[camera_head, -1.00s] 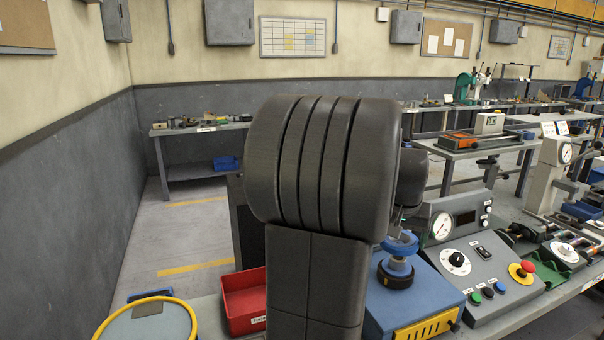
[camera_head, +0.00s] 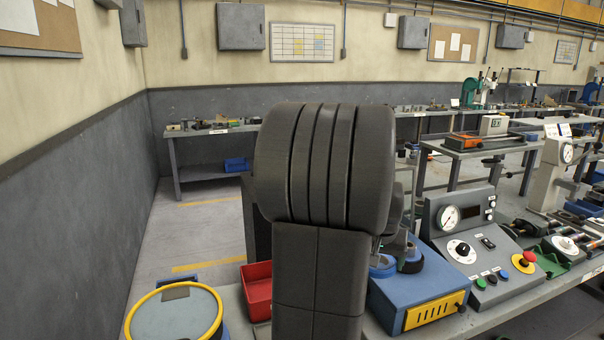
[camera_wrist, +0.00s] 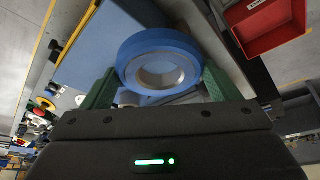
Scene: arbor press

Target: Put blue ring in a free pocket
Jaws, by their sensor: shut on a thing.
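The blue ring (camera_wrist: 133,60) is held between the two green fingers of my gripper (camera_wrist: 159,78) in the wrist view. The fingers touch it on opposite sides, and its bright metal-lined hole faces the camera. Another blue surface shows just beyond the ring's lower edge; I cannot tell what it is. In the head view my arm hides most of the gripper, and blue round shapes show just right of the arm above the blue box (camera_head: 415,295). I cannot clearly make out a free pocket in either view.
A red bin (camera_head: 257,285) stands just left of my arm; it also shows in the wrist view (camera_wrist: 268,25). A yellow-rimmed round stand (camera_head: 175,312) is at lower left. A grey control panel (camera_head: 483,245) with a gauge and buttons stands right of the blue box.

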